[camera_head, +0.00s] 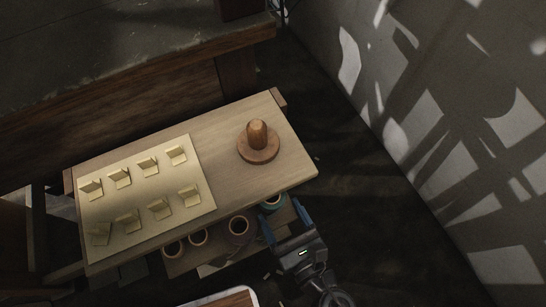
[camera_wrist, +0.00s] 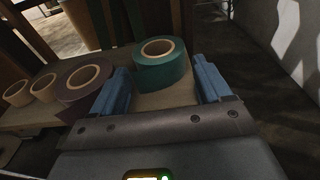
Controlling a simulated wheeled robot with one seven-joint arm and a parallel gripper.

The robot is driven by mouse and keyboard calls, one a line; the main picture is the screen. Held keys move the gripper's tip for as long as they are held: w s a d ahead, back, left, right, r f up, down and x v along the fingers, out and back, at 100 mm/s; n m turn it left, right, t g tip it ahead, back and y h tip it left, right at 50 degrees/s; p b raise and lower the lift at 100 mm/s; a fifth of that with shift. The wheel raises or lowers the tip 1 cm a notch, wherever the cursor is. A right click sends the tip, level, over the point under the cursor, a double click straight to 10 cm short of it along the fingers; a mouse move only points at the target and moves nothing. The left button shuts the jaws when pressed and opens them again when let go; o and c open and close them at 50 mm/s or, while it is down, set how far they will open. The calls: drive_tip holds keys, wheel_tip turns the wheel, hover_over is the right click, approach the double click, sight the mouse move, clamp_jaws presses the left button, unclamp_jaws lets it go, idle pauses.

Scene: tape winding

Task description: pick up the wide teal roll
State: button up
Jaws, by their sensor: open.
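The wide teal roll (camera_wrist: 161,72) stands with its hole upward at the right end of a low shelf in the wrist view. It has a pale core. In the head view the teal roll (camera_head: 272,204) is partly hidden under the table edge, just beyond my gripper. My gripper (camera_head: 288,222) is open, with its blue fingers apart. In the wrist view my gripper (camera_wrist: 168,85) points at the teal roll, which shows between the two fingers. I cannot tell whether the fingers touch it. Nothing is held.
A dark brownish roll (camera_wrist: 83,82) stands left of the teal roll, close to my left finger. Two tan rolls (camera_wrist: 43,87) stand farther left. The wooden table (camera_head: 215,160) above holds a turned wooden spindle (camera_head: 258,142) and a pale board with several small angled holders. A wall stands at right.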

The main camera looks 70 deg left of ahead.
sight(278, 210)
drive_tip(key=a, duration=0.4)
drive_tip(key=shift+s+f+b, duration=0.25)
drive_tip(key=shift+f+b, duration=0.1)
drive_tip(key=c, duration=0.7)
